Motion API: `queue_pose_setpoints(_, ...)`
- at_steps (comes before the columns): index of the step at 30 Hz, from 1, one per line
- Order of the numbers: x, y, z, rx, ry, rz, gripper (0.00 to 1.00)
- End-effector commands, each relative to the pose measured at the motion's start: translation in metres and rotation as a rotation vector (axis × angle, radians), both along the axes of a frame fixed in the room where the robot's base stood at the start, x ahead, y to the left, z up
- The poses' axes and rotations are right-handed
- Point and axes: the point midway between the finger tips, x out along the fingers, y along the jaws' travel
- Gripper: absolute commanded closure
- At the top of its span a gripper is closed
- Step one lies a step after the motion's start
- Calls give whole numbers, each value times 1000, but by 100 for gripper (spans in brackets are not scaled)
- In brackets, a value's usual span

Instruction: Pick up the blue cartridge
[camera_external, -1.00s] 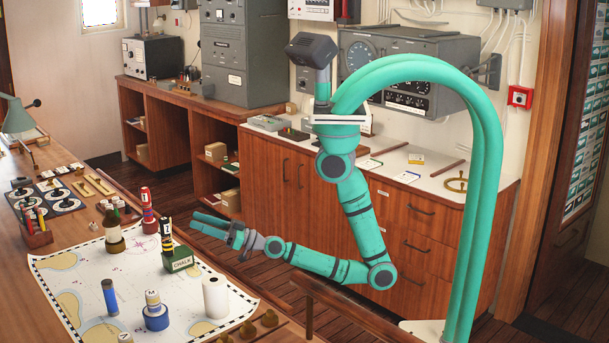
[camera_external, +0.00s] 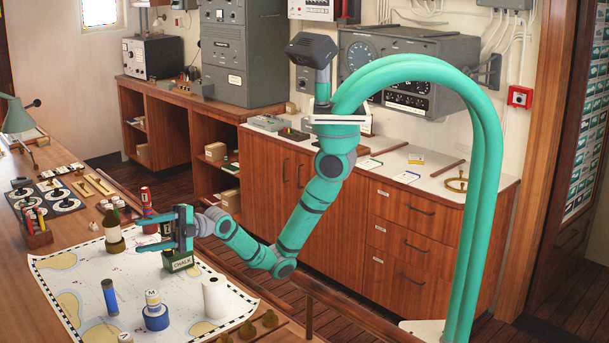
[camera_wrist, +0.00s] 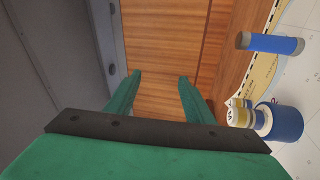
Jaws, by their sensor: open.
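The blue cartridge (camera_external: 109,298) is a slim blue cylinder with grey ends, standing on the chart near the front left in the external view. In the wrist view the cartridge (camera_wrist: 272,43) is at the upper right, to the right of my fingers. My gripper (camera_external: 141,234) is open and empty, above the far part of the chart near the green chalk box (camera_external: 180,262). In the wrist view my gripper (camera_wrist: 160,77) has its fingers apart, with bare wood seen between them. The gripper is apart from the cartridge.
The chart (camera_external: 75,270) covers the near table. Several brass knobs line the right edge.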

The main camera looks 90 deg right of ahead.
Motion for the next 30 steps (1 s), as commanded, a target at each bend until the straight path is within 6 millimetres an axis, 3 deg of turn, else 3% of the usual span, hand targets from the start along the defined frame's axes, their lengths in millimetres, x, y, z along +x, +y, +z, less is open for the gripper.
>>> queue_pose_setpoints(6,3,44,-29,-440,-248,-6,52)
queue_pose_setpoints(10,12,54,-54,-714,-402,-19,52)
queue_pose_setpoints(14,27,52,-81,-992,-555,-36,52)
queue_pose_setpoints(21,59,27,-114,-1404,-764,-63,52)
queue_pose_setpoints(26,69,16,-122,-1522,-818,-70,52)
queue_pose_setpoints(30,79,20,-128,-1541,-825,-69,52)
